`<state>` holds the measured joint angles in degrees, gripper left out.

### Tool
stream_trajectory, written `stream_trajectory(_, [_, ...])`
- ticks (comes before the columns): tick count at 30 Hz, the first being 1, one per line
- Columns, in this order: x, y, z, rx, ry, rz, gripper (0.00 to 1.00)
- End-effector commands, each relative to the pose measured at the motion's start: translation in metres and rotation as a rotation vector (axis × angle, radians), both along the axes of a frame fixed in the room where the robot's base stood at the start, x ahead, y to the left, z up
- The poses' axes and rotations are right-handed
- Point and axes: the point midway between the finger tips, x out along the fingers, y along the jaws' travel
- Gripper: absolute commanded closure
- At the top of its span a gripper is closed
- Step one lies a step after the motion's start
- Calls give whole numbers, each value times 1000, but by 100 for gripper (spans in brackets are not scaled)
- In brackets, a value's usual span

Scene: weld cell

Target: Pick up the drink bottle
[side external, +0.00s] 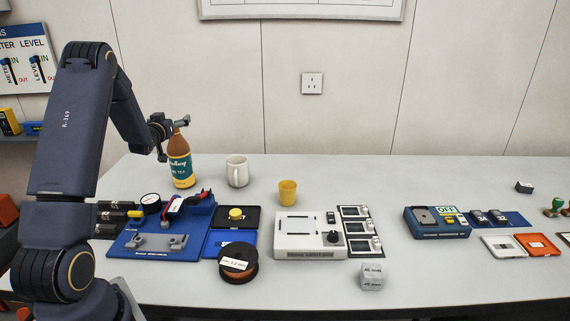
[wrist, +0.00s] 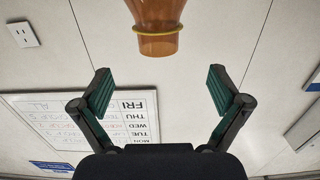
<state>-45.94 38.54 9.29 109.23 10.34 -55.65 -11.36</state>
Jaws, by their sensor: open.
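The drink bottle (side external: 180,160) stands upright on the far left of the table. It is brown-orange with a teal label and a yellow band near the base. My gripper (side external: 172,139) is at the bottle's upper part in the side view. In the wrist view my gripper (wrist: 160,90) is open, its two fingers spread wide. The bottle's neck (wrist: 158,30) shows at the top centre, ahead of the gap between the fingers and apart from both. The rest of the bottle is out of the wrist view.
A white mug (side external: 237,171) and a yellow cup (side external: 287,193) stand to the right of the bottle. A blue fixture (side external: 165,235) with a gauge and red-handled parts lies in front of it. The table's back right is mostly clear.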

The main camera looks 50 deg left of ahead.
Motion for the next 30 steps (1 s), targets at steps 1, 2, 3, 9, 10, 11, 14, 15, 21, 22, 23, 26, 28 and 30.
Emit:
stream_trajectory(1, [-1,1,-22,-3,5,2,2])
stream_trajectory(2, [-1,1,-30,-3,4,2,2])
stream_trajectory(3, [-1,1,-39,-1,2,2,2])
stream_trajectory(9, [0,0,-65,1,0,1,2])
stream_trajectory(10, [0,0,-69,1,1,1,2])
stream_trajectory(11, [0,0,-72,1,1,1,2])
stream_trajectory(14, [0,0,-84,1,1,1,2])
stream_trajectory(15, [0,0,-89,1,1,1,2])
stream_trajectory(21, [0,1,-128,1,1,2,2])
stream_trajectory(22, [6,6,-123,5,-4,1,2])
stream_trajectory(23, [10,10,-122,7,-4,1,2])
stream_trajectory(26, [18,18,-124,4,-3,1,2])
stream_trajectory(28, [21,21,-124,4,-3,1,2])
stream_trajectory(30, [22,21,-123,4,-2,1,2])
